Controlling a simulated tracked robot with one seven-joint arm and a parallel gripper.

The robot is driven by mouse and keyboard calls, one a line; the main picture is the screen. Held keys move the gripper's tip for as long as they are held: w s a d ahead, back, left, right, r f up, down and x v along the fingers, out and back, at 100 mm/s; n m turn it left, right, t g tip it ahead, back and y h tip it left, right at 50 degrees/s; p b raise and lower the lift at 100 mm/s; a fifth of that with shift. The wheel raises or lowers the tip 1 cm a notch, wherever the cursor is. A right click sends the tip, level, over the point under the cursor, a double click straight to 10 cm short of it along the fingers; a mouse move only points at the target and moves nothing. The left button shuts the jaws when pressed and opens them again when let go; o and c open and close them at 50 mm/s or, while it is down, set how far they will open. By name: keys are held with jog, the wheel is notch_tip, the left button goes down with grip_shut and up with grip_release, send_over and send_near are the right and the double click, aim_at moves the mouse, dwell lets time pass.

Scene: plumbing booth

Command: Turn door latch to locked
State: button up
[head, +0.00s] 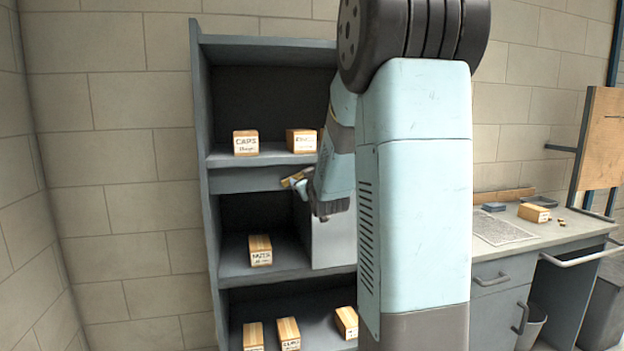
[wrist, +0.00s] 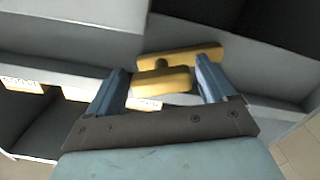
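My gripper (wrist: 163,65) is open, with its two blue fingers set wide apart. A yellow latch (wrist: 180,56) is in front of the fingertips in the wrist view; its longer bar runs across behind them. A shorter yellow bar (wrist: 160,81), joined by a dark round pivot, lies between the fingers, close to the left one, with a small gap at the right one. In the head view my gripper (head: 300,183) is at the cabinet's middle, with yellow showing at its tips. My arm hides much of the cabinet there. I cannot tell whether the fingers touch the latch.
The grey cabinet (head: 203,190) has open shelves with several labelled wooden blocks, such as one (head: 260,250) below my gripper. A pale panel (head: 334,242) stands beside that block. A workbench (head: 550,235) stands at right. Bare wall is at left.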

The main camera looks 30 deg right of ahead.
aim_at(281, 181)
jog(key=shift+o, duration=0.2)
jog(key=shift+a, duration=0.1)
jog(key=v, duration=1.3)
jog(key=shift+s, duration=0.35)
jog(key=shift+f, duration=0.1)
jog(key=shift+c, duration=0.2)
